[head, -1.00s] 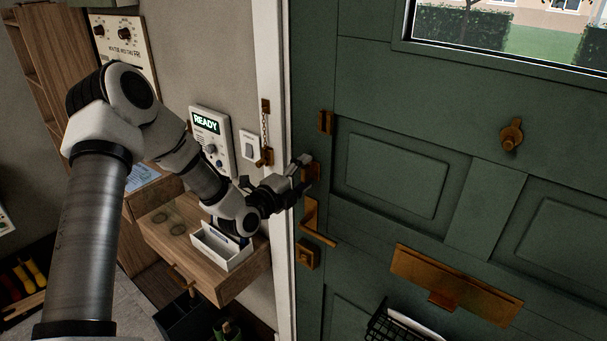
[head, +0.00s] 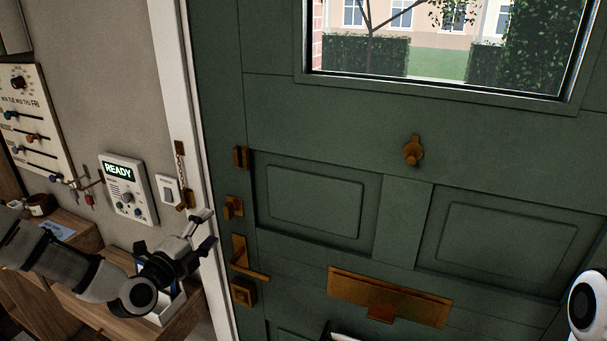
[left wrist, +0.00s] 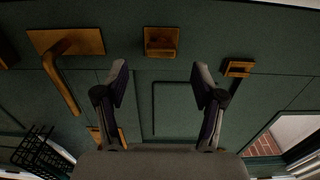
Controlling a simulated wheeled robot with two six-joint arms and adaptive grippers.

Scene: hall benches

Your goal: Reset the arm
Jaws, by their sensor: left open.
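My left gripper (head: 206,230) is open and empty in the head view. It is in front of the door frame, left of the brass latch (head: 233,207) on the green door (head: 405,215). In the left wrist view its two fingers (left wrist: 160,78) are spread apart with nothing between them. The brass latch (left wrist: 161,42) shows beyond the fingers, with the lever handle (left wrist: 66,47) to its left. The gripper appears clear of the door hardware. My right gripper is not in view; a white part of my right arm shows at the right edge of the head view.
The lever handle (head: 247,262) and lock (head: 243,291) sit below the latch. A brass letter slot (head: 388,297) is lower on the door. A READY panel (head: 127,187), a light switch (head: 168,189) and a wooden shelf unit (head: 187,320) are at the left.

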